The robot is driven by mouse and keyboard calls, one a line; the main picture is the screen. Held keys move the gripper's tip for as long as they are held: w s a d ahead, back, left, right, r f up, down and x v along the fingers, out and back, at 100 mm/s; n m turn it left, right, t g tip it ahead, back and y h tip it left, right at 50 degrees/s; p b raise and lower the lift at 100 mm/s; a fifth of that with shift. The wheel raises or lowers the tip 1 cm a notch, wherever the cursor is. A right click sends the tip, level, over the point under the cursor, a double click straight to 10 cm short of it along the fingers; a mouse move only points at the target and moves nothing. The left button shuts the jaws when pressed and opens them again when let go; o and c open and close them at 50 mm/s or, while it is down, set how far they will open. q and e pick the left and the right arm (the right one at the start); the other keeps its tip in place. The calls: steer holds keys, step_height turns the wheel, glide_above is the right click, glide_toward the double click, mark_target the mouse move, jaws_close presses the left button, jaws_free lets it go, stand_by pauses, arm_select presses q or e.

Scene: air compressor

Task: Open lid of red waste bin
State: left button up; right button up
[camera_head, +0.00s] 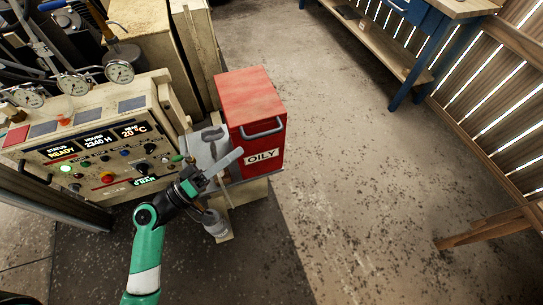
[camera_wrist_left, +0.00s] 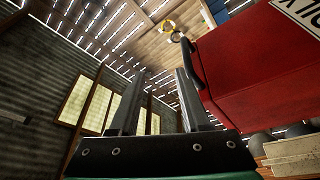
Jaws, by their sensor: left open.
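The red waste bin (camera_head: 262,98) stands beside the machine, with its red lid closed on top. A grey bar handle (camera_head: 262,131) runs across the upper front, above a white "OILY" label (camera_head: 262,157). My left gripper (camera_head: 228,166) is open and empty at the left of the bin's front, lower left of the handle in the head view. In the left wrist view, the gripper's two fingers (camera_wrist_left: 160,88) stand apart with nothing between them. The bin (camera_wrist_left: 260,70) fills the right side there, and its dark handle (camera_wrist_left: 188,58) shows close to the right finger. My right gripper is not in view.
The control panel (camera_head: 95,145) with gauges, screens and knobs is left of my left gripper. A beige cabinet (camera_head: 150,45) is behind. The floor (camera_head: 370,180) right of the bin is clear; a blue-legged workbench (camera_head: 415,65) stands farther back.

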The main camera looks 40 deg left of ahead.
arm_select(q)
steer(key=y+b, duration=0.1)
glide_toward(263, 133)
steer(key=s+f, duration=0.1)
steer(key=n, duration=0.1)
steer(key=shift+y, duration=0.3)
steer(key=x, duration=1.1)
steer(key=shift+w+d+r+p, duration=0.1)
steer(key=shift+d+p, duration=0.05)
steer(key=shift+p, duration=0.25)
steer(key=shift+c, duration=0.3)
jaws_close()
